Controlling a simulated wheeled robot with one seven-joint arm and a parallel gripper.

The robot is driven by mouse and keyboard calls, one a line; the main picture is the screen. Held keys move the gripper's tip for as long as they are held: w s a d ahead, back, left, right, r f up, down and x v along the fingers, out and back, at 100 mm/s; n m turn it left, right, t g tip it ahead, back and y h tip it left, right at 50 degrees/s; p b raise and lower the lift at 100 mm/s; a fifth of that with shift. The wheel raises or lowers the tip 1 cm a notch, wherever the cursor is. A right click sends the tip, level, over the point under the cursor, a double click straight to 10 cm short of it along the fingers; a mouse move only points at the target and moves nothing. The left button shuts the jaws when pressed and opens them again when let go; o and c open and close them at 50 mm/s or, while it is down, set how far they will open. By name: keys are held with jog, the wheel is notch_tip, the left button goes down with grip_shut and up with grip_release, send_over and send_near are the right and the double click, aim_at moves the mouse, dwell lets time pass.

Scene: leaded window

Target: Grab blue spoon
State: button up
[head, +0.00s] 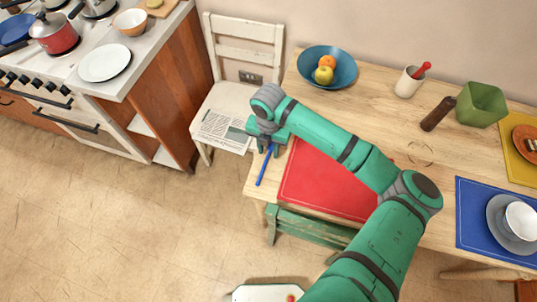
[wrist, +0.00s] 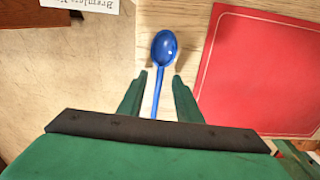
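The blue spoon (wrist: 164,48) lies on the light wooden table, just left of the red placemat (wrist: 262,70). In the head view its thin handle (head: 263,172) points toward the front of the table, and its bowl is hidden under my gripper (head: 270,146). In the wrist view my gripper (wrist: 160,78) is open. Its two fingers stand on either side of the spoon's handle, just behind the bowl, with a gap on both sides. The handle's far end is hidden behind the gripper body.
A white chair (head: 246,40) with a newspaper (head: 220,128) stands left of the table. A green chair (head: 310,228) is at the front. A fruit bowl (head: 338,62), a utensil cup (head: 406,84) and a green container (head: 484,104) stand toward the back of the table.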

notch_tip(320, 180, down, 2)
jog(key=shift+f, duration=0.1)
grip_shut()
jog(key=shift+r, duration=0.2)
